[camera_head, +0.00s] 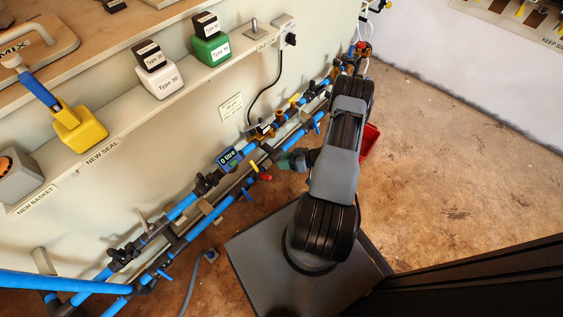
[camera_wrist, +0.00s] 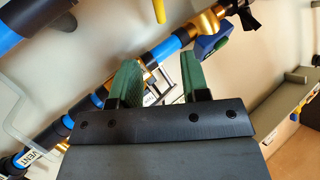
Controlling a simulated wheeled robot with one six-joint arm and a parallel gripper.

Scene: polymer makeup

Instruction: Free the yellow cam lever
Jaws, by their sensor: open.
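My gripper (camera_wrist: 160,82) has two green fingers standing apart, with nothing held between them. In the head view, my gripper (camera_head: 297,160) is beside the blue pipes, seen from above. In the wrist view, a yellow bar (camera_wrist: 159,10) is cut off by the top edge, above the fingers. A brass-coloured fitting (camera_wrist: 206,21) sits on the pipe to its right. In the head view, a small yellow handle (camera_head: 250,195) and another yellow piece (camera_head: 294,101) show on the pipes. I cannot tell which yellow part is the cam lever.
Blue pipes (camera_head: 185,208) run along the wall, with a display reading "0 litre" (camera_head: 229,158) and a red handle (camera_head: 265,177). A shelf above holds labelled blocks, including a yellow one (camera_head: 82,130). A red container (camera_head: 369,140) is behind my arm. The right floor is clear.

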